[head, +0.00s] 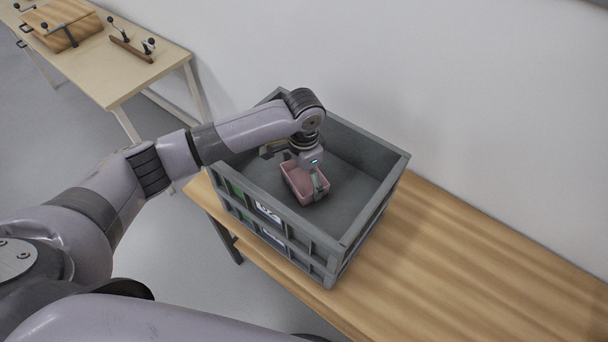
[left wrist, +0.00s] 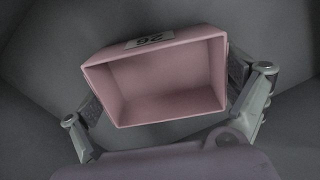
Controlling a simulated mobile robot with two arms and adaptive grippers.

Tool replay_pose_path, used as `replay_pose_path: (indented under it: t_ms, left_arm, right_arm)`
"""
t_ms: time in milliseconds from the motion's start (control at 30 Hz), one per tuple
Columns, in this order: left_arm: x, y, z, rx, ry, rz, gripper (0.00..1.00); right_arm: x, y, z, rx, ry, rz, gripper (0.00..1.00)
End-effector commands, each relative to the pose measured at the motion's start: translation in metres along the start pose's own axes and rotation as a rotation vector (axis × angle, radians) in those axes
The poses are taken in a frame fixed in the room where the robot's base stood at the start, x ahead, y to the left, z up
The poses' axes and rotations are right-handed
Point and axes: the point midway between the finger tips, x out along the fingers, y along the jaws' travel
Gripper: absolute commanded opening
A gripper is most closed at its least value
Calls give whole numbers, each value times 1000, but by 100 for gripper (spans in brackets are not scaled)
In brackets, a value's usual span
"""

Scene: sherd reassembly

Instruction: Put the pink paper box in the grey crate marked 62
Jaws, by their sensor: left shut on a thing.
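The pink paper box (head: 298,183) is an open-topped box, inside the walls of the grey crate (head: 376,200) in the head view. My left gripper (head: 304,177) reaches down into the crate and is shut on the box, one finger at each side. In the left wrist view the box (left wrist: 160,82) sits between both fingers, its empty inside showing and a small number label on its rim side. Whether its underside touches the crate floor I cannot tell. The crate's front label (head: 267,212) is too small to read surely. My right gripper is out of view.
The crate stands on a wooden bench (head: 470,270) against a white wall. The bench is clear to the right. A pale table (head: 110,75) with clamps and wooden boards stands at the upper left.

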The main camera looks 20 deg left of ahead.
Motion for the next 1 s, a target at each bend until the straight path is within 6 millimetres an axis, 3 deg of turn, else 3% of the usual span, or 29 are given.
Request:
replay_pose_path:
  t_ms: [33, 67, 133, 567, 667, 1000]
  left_arm:
    - [1, 0, 0, 0, 0, 1, 73]
    - [2, 0, 0, 0, 0, 1, 95]
    - [2, 0, 0, 0, 0, 0, 99]
    - [-4, 0, -1, 0, 3, 0, 100]
    - [-17, 0, -1, 1, 4, 0, 100]
    - [-88, 0, -2, 1, 5, -1, 100]
  right_arm:
    - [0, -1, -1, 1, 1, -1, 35]
    - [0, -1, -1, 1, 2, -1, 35]
    - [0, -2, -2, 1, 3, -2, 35]
    - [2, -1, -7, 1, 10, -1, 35]
    - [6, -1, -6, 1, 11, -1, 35]
    - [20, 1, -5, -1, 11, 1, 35]
